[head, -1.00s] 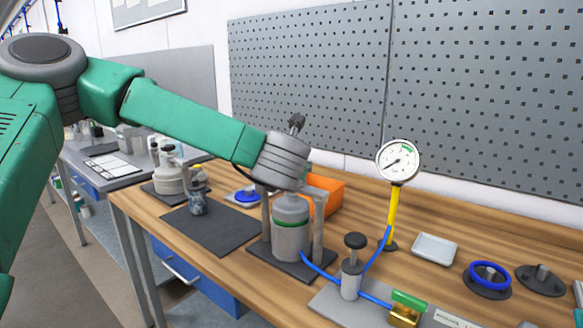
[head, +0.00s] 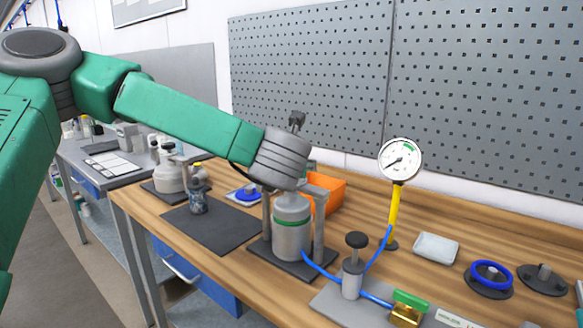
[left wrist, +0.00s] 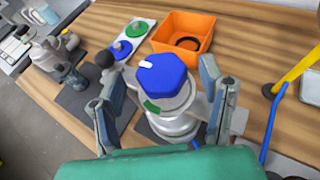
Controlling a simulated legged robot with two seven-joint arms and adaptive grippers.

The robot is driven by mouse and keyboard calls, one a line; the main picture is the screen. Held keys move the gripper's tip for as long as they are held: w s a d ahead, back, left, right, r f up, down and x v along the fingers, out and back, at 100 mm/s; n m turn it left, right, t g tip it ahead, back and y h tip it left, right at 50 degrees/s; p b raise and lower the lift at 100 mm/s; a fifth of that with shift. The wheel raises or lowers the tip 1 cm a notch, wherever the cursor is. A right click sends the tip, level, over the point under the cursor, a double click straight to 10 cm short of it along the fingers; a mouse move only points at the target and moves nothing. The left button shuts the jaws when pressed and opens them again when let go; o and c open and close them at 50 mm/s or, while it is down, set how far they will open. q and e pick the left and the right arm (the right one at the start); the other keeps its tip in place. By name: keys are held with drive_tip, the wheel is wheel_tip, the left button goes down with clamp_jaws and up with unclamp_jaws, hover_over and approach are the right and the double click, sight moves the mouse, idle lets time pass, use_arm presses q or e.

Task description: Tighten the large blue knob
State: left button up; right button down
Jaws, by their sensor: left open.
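The large blue knob (left wrist: 162,75) is hexagonal with a white mark on its left side. It sits on top of the grey canister, which stands on a dark base plate in the head view (head: 291,235). My left gripper (left wrist: 158,98) is open, with one finger on each side of the knob and visible gaps between. In the head view the knob is hidden behind my left wrist, which is above the canister. My right gripper is in neither view.
An orange bin (left wrist: 183,38) stands behind the canister, beside a tray with small green and blue knobs (left wrist: 125,42). A pressure gauge (head: 399,159) on a yellow stem and a black-topped pump (head: 354,265) with blue hoses stand to the right.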

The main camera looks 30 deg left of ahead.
use_arm(q)
drive_tip(key=v, duration=1)
drive_tip(key=shift+f, duration=0.1)
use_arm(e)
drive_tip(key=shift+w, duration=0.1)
